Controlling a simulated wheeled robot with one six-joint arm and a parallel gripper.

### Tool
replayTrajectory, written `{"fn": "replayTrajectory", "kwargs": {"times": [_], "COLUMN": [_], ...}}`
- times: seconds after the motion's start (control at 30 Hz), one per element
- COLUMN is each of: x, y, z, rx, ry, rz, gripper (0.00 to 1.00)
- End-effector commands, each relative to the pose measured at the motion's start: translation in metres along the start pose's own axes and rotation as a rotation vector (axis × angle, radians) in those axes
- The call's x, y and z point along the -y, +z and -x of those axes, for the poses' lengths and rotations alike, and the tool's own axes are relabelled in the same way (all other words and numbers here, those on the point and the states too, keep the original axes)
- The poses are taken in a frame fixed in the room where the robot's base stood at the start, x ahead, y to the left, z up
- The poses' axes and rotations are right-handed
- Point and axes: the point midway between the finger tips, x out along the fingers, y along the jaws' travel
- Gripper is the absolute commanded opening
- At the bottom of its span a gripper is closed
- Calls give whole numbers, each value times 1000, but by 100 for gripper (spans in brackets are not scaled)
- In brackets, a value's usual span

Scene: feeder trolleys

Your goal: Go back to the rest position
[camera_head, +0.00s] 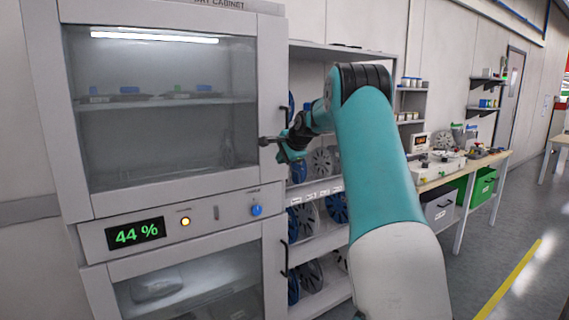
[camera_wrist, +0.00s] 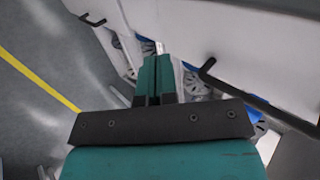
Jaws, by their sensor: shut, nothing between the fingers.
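My gripper (camera_head: 265,141) is raised in front of the right edge of the dry cabinet (camera_head: 155,186) in the head view. Its tip is close to the upper door; I cannot tell whether it touches. In the wrist view the gripper's two teal fingers (camera_wrist: 153,78) lie together, with nothing between them. My teal and white arm reaches up from the lower right and bends over toward the cabinet. The cabinet's upper glass door looks closed, and several small items sit on the shelf behind it.
A shelf rack (camera_head: 325,192) with several reels stands right of the cabinet, partly hidden by my arm. A workbench (camera_head: 455,168) with a grey bin (camera_head: 438,210) and a green bin (camera_head: 483,187) stands further right. Black door handles (camera_wrist: 207,70) stick out near the gripper. The floor at right is clear.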

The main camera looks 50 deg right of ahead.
Motion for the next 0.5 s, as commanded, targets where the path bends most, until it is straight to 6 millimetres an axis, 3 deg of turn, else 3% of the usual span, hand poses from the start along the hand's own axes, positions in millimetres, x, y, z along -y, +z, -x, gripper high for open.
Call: {"fn": "replayTrajectory", "kwargs": {"times": [0.13,0.4,0.5], "x": [-1,0,1], "y": [1,2,20], "z": [11,13,15], "rx": [0,2,23], "ry": [1,3,11], "rz": [0,2,44], "gripper": [0,0,0]}}
